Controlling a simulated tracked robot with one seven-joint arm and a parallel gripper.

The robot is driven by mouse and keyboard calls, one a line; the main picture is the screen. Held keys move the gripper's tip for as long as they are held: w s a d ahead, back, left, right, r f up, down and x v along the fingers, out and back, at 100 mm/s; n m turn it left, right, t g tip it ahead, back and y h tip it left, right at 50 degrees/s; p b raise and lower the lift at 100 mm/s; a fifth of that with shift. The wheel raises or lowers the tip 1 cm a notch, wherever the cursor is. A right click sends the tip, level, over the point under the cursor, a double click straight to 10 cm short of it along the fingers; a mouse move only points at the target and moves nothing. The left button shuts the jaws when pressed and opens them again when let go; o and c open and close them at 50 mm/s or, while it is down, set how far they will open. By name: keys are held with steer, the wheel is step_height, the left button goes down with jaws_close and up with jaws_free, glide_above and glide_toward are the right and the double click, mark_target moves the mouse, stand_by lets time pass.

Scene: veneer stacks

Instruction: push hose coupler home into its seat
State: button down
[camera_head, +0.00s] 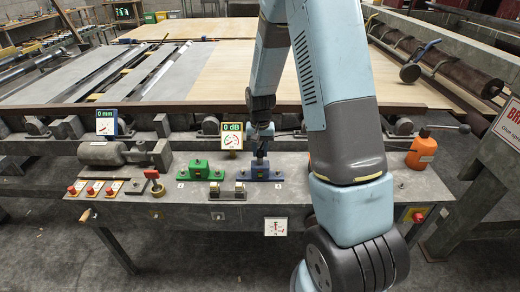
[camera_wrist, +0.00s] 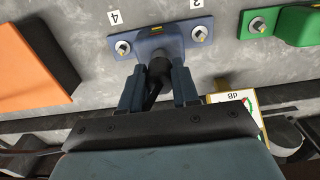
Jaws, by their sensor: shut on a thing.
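A blue seat block (camera_head: 262,174) is bolted to the grey bench top, and it also shows at the top of the wrist view (camera_wrist: 178,42). My gripper (camera_head: 262,152) points down just above this block. In the wrist view my gripper's two fingers (camera_wrist: 158,88) are shut on a dark, round hose coupler (camera_wrist: 158,67).
A green seat block (camera_head: 200,172) stands left of the blue one.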

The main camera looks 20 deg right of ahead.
steer(key=shift+f, duration=0.35)
steer(key=c, duration=0.8)
jaws_free()
steer(key=shift+o, duration=0.2)
step_height(320, 180, up, 14)
steer(key=shift+f, duration=0.1)
steer(key=s+r+n+t, duration=0.2)
steer(key=s+r+t, duration=0.1)
steer(key=s+r, duration=1.1)
steer(key=s+r+t, duration=0.1)
steer(key=s+r, duration=0.2)
steer(key=s, duration=0.4)
steer(key=s+r+n+t, duration=0.1)
steer(key=s+r, duration=0.2)
steer(key=s, duration=0.4)
steer(key=shift+n+t, duration=0.3)
